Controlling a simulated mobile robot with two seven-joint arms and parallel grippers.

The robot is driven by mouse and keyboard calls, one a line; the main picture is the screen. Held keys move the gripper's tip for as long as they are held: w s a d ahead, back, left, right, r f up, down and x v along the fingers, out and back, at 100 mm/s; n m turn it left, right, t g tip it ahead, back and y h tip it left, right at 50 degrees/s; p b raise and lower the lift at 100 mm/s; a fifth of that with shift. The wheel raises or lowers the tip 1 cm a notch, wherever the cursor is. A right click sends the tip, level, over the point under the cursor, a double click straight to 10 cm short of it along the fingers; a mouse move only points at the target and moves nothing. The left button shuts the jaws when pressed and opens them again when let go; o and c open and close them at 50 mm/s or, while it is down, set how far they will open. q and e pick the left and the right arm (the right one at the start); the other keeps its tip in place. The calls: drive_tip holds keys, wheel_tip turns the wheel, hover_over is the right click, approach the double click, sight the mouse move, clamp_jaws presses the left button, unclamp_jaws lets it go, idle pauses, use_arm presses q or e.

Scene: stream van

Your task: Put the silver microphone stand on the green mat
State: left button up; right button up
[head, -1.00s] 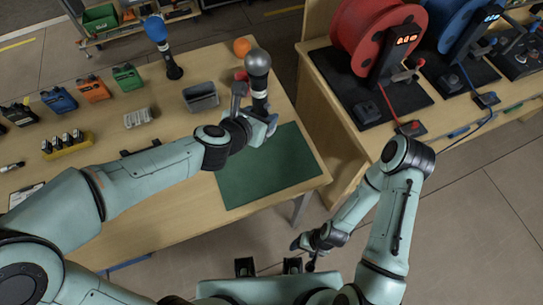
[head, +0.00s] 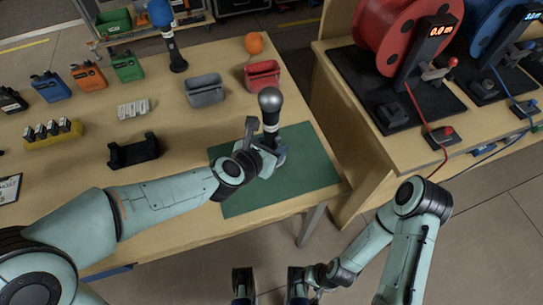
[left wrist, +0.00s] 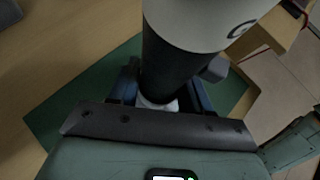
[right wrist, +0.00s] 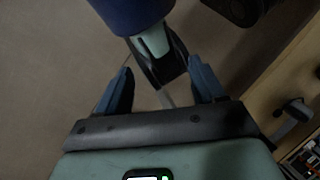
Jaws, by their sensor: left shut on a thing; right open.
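The silver microphone stand (head: 270,107) has a silver ball head and a dark body with a pale ring. My left gripper (head: 270,152) is shut around its body and holds it about upright over the green mat (head: 300,180). The stand (left wrist: 175,65) also shows close up between the fingers in the left wrist view, with the mat (left wrist: 62,105) below. Its lower end is hidden, so I cannot tell whether it touches the mat. My right gripper (right wrist: 160,82) is open and empty over the floor, away from the table.
A red bin (head: 262,76), a grey bin (head: 205,90), an orange ball (head: 254,43) and a blue microphone (head: 162,18) stand behind the mat. A black holder (head: 133,151) is to its left. The cable-reel bench (head: 345,120) is at the right.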

use_arm(q)
wheel_tip(320, 180, down, 3)
drive_tip(key=shift+b, duration=0.8)
drive_tip(key=shift+f, duration=0.25)
drive_tip(key=shift+r, duration=0.1)
use_arm(e)
drive_tip(key=w+f, duration=0.1)
drive_tip(key=w+d+f, duration=0.1)
drive_tip(key=shift+w+f+t, duration=0.2)
drive_tip(key=shift+f+t, duration=0.15)
drive_tip(key=shift+t, duration=0.05)
use_arm(q)
drive_tip(key=o, duration=1.1)
drive_tip(key=shift+f, duration=0.2)
drive_tip(key=shift+o, duration=0.2)
use_arm(e)
drive_tip(key=shift+w+f, duration=0.15)
drive_tip(key=shift+w, duration=0.05)
